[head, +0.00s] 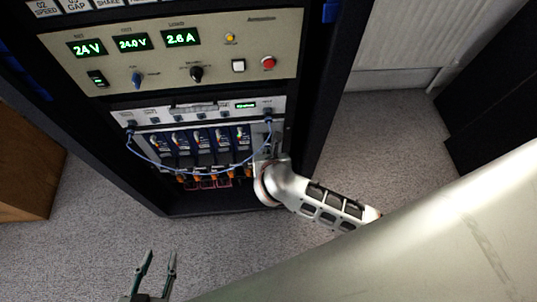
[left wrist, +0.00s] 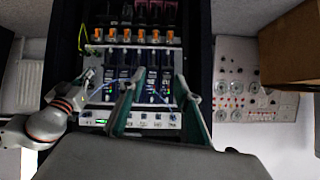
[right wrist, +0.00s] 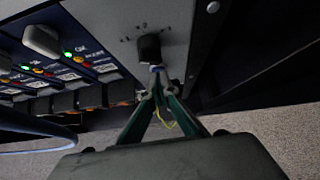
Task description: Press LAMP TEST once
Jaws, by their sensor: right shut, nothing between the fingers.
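No LAMP TEST label is legible in any view. In the head view, the power panel (head: 215,42) carries a white square button (head: 238,66), a red button (head: 268,62) and knobs. Below it is a rack of blue modules (head: 200,139). My right gripper (right wrist: 158,76) is shut and empty, its fingertips just below a black knob (right wrist: 150,48) on a grey plate at the end of the modules; whether they touch it is unclear. My left gripper (head: 158,262) is open and empty, low in front of the cabinet; it also shows in the left wrist view (left wrist: 155,84).
A blue cable (head: 150,160) hangs across the modules. Orange connectors (left wrist: 125,36) line their edge. A brown box (head: 25,165) stands at left. Open carpet (head: 90,225) lies in front of the cabinet. My right arm covers much of the lower right.

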